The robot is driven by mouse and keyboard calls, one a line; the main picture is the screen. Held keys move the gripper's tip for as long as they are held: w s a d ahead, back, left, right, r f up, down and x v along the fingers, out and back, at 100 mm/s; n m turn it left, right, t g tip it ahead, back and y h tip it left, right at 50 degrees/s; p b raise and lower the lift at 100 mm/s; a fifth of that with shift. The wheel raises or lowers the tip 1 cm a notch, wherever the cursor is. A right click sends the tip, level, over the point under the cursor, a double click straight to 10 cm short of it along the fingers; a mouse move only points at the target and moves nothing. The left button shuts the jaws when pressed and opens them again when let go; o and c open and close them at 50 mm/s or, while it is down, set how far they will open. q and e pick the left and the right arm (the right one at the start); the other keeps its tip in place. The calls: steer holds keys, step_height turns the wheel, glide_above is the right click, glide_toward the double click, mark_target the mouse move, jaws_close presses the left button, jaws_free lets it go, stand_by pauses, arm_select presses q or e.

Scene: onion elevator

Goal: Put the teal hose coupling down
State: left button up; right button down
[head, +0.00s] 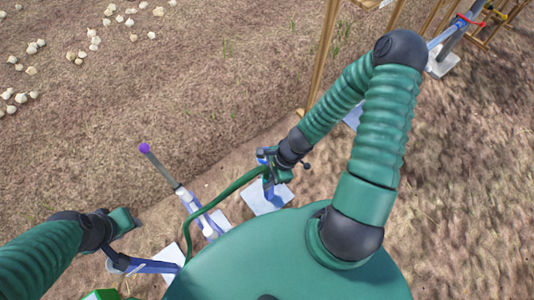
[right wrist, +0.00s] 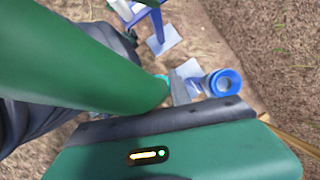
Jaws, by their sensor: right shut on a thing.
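My right gripper (head: 268,172) is beside a blue stand over a pale square plate. It is shut on the teal hose coupling, mostly hidden in the head view. A green hose (head: 222,195) curves down and left from this gripper. In the right wrist view, a small teal part (right wrist: 162,79), apparently the coupling, shows beside a grey finger (right wrist: 180,88). A blue ring-shaped fitting (right wrist: 225,82) is just right of the finger. My left gripper (head: 126,240) is at lower left; its jaws are not clear.
A grey post with a purple tip (head: 145,149) leans up between my grippers. Pale square plates (head: 265,199) lie on the soil. Wooden poles (head: 324,55) stand beyond my right arm. Onions (head: 94,40) are scattered at upper left. The upper middle soil is open.

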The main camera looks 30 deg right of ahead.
steer(key=w+d+f+p, duration=0.1)
steer(key=w+d, duration=0.1)
steer(key=w, duration=0.2)
steer(key=w+d+f+p, duration=0.2)
steer(key=w, duration=0.2)
steer(key=w+d+f+p, duration=0.1)
steer(key=w+d, duration=0.2)
steer(key=shift+w+d+f, duration=0.1)
steer(key=shift+w+f, duration=0.15)
steer(key=shift+w, duration=0.15)
steer(key=shift+f, duration=0.1)
steer(key=shift+f, duration=0.15)
steer(key=c, duration=1.2)
jaws_free()
steer(key=shift+o, duration=0.2)
